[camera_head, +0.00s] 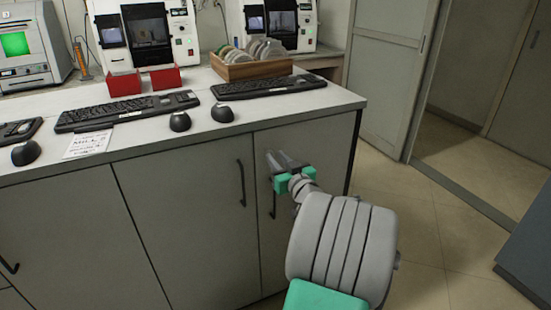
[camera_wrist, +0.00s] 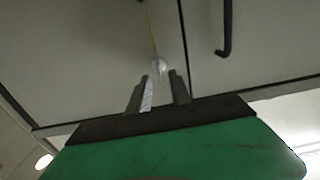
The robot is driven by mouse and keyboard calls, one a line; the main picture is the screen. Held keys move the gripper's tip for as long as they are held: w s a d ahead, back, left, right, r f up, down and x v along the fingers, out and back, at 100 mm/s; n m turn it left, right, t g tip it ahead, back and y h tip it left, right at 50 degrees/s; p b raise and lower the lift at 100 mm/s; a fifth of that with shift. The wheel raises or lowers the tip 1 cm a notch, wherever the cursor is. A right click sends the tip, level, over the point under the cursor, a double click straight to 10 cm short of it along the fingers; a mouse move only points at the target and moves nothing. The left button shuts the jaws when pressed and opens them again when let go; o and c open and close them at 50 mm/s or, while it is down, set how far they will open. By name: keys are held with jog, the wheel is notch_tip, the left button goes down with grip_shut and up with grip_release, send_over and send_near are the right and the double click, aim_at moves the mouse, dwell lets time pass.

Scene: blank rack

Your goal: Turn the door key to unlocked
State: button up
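My gripper (camera_head: 277,160) is in front of the upper part of the right cabinet door (camera_head: 310,150), its fingers pointing at the door. In the wrist view my gripper (camera_wrist: 162,84) has its two fingers apart. A small pale, shiny piece (camera_wrist: 159,68), perhaps the key, shows at the door just beyond and between the fingertips. A thin yellowish line runs up from it. I cannot tell whether the fingers touch it or how it is turned. In the head view the key is not visible; my gripper covers that area.
Dark bar handles (camera_head: 240,183) stick out from the cabinet doors; one (camera_wrist: 225,30) shows close by in the wrist view. The countertop (camera_head: 225,128) overhangs above, with keyboards, mice, red bins (camera_head: 166,78) and a wooden rack (camera_head: 250,68). Floor (camera_head: 440,215) is clear at right.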

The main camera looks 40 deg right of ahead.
jog(key=shift+w+d, duration=0.15)
jog(key=shift+w, duration=0.4)
grip_shut()
dwell(1.0)
